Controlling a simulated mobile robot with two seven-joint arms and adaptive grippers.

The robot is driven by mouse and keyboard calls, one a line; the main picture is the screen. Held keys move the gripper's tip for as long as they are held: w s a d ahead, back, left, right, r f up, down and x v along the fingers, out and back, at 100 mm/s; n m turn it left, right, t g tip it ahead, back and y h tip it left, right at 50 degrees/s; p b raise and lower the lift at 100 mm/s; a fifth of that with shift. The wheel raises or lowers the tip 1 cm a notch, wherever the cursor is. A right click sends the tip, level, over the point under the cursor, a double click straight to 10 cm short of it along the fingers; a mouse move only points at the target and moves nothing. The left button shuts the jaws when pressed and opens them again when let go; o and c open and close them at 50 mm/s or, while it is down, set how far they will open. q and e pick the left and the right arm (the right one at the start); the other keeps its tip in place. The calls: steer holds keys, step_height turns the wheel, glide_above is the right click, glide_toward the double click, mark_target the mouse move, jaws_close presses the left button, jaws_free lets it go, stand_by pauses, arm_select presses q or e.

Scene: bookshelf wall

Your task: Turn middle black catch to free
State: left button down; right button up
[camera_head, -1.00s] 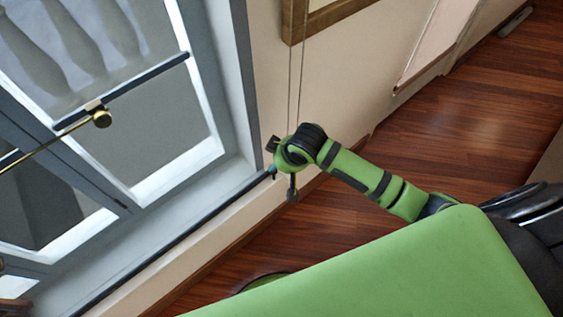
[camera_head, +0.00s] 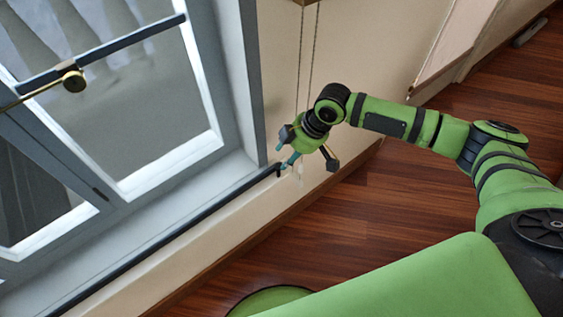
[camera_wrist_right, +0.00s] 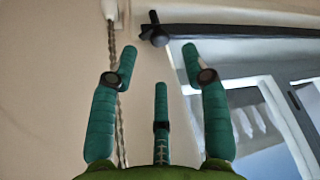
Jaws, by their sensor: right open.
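A small black knob-like piece (camera_wrist_right: 156,36) sits at the end of a dark rail by the window corner in the right wrist view. I cannot tell for certain that it is the middle black catch. My right gripper (camera_wrist_right: 160,64) is open and empty, its teal fingers pointing towards the wall, with the black piece just beyond and between the two upper fingertips. In the head view my right gripper (camera_head: 287,161) is at the wall end of the dark rail (camera_head: 190,235); contact is unclear. My left gripper is not in view.
Two thin cords (camera_head: 305,65) hang down the wall beside my right gripper; a twisted cord (camera_wrist_right: 115,60) shows behind its left finger.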

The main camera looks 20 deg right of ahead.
mark_target(279, 166)
steer(key=x, duration=0.5)
steer(key=shift+f, duration=0.2)
